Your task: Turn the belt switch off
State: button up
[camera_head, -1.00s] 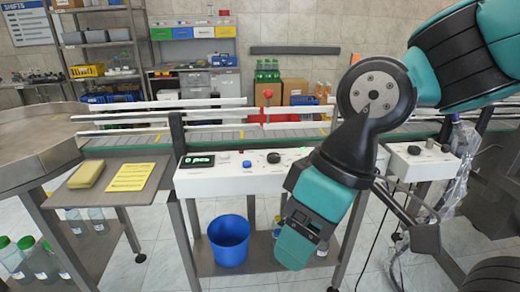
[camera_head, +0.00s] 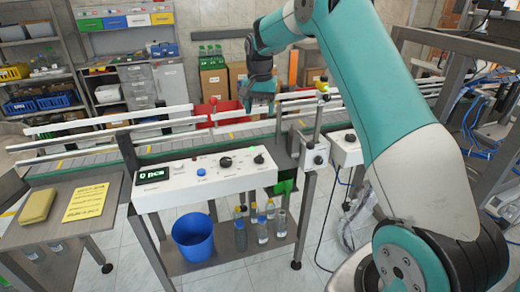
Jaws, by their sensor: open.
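The white control panel (camera_head: 205,180) stands along the front of the conveyor belt (camera_head: 90,158). It carries a display reading "0 pcs" (camera_head: 152,173), a blue button (camera_head: 201,172), a larger black rotary knob (camera_head: 225,161) and a smaller black knob (camera_head: 258,158). A green light glows near the right knob. The labels are too small to read, so I cannot tell which knob is the belt switch. My gripper (camera_head: 259,115) hangs over the belt, behind and above the panel's right end. It is open, with nothing visible in it, and apart from the knobs.
A post with a small knob box (camera_head: 316,157) stands just right of the panel. Guard rails (camera_head: 180,123) run along the belt. A blue bucket (camera_head: 193,238) and several bottles (camera_head: 262,229) are on the lower shelf. A side shelf holds a yellow sponge (camera_head: 37,207).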

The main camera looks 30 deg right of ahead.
aim_at(260, 154)
notch_tip(260, 154, down, 16)
jog(key=p, duration=0.4)
jog(key=shift+f, duration=0.15)
jog(key=c, duration=0.9)
